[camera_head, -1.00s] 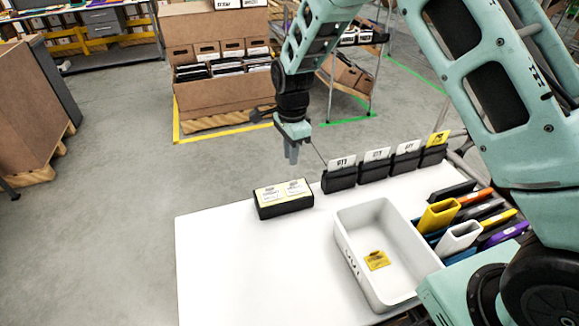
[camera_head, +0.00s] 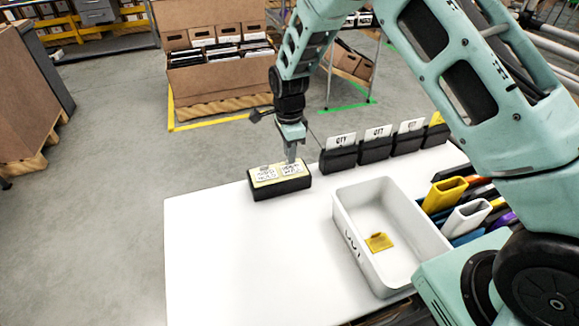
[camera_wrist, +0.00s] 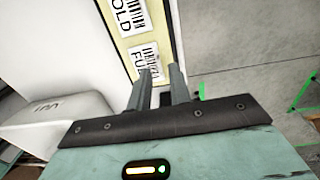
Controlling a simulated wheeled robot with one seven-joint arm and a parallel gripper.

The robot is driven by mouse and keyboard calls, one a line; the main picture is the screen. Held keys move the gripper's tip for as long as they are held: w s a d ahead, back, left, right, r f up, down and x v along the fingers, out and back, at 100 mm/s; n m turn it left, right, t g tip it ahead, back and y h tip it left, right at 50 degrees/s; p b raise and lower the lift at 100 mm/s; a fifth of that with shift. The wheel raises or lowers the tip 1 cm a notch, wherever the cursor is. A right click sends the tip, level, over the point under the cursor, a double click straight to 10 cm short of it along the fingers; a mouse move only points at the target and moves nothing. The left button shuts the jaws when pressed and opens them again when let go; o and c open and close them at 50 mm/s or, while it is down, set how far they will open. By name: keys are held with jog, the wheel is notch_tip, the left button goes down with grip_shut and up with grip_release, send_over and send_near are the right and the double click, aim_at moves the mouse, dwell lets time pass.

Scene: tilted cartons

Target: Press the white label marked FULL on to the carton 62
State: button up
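The white label marked FULL (camera_wrist: 143,60) lies on the yellow top of a black block, partly hidden behind a finger in the wrist view. A second white label marked HOLD (camera_wrist: 125,17) lies beside it. In the head view the block (camera_head: 281,188) stands at the table's far edge, and my gripper (camera_head: 291,158) is at its right-hand label. In the wrist view my gripper (camera_wrist: 161,75) has its two fingers apart with nothing held, close to the FULL label. Several brown cartons (camera_head: 203,35) stand in a large open box behind; I cannot read a 62 on any.
A white bin (camera_head: 347,240) holding a small yellow piece (camera_head: 379,242) stands on the white table (camera_head: 240,260). Several black card holders (camera_head: 338,160) line the far edge right of the block. The table's left part is clear.

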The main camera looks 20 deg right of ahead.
jog(key=shift+f, duration=0.75)
grip_shut()
jog(key=shift+r, duration=0.1)
notch_tip(320, 180, up, 7)
jog(key=p, duration=0.5)
dwell(0.8)
